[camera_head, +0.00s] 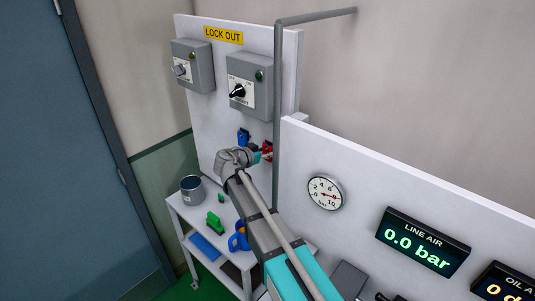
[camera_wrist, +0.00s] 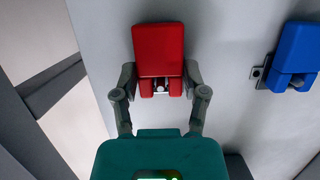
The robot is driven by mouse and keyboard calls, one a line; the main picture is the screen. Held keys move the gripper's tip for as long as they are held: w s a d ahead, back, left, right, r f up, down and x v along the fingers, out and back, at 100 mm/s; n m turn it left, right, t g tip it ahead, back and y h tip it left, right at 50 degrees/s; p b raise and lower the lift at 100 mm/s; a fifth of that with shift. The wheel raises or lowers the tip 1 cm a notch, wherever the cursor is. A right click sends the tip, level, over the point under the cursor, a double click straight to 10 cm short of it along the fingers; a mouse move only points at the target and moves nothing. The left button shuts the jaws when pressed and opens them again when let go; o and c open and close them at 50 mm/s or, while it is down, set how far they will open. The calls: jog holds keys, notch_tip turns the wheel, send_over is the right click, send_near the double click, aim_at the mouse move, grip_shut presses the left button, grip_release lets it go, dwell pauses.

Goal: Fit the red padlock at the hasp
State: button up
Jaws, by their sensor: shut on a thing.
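The red padlock (camera_wrist: 160,48) is between the two fingers of my gripper (camera_wrist: 160,80) in the wrist view, and the gripper is shut on it. A short silvery metal piece shows between the two red prongs at its lower end; I cannot tell whether this is the hasp or the shackle. In the head view the red padlock (camera_head: 267,148) is at the lower part of the white lock-out board (camera_head: 213,135), partly hidden by my gripper (camera_head: 260,156). Whether it hangs on the hasp cannot be told.
A blue padlock-like piece (camera_head: 243,137) is on the board beside the red one; it also shows in the wrist view (camera_wrist: 296,50). A grey pipe (camera_head: 277,90) runs upright close to my gripper. Below, a white cart (camera_head: 182,222) carries a grey cup (camera_head: 191,188) and a green item (camera_head: 214,222).

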jog(key=shift+w+r, duration=0.1)
jog(key=shift+r, duration=0.05)
jog(key=s+a, duration=1.1)
jog(key=s, duration=0.3)
jog(key=shift+s, duration=0.15)
dwell(0.6)
jog(key=o, duration=0.6)
grip_shut()
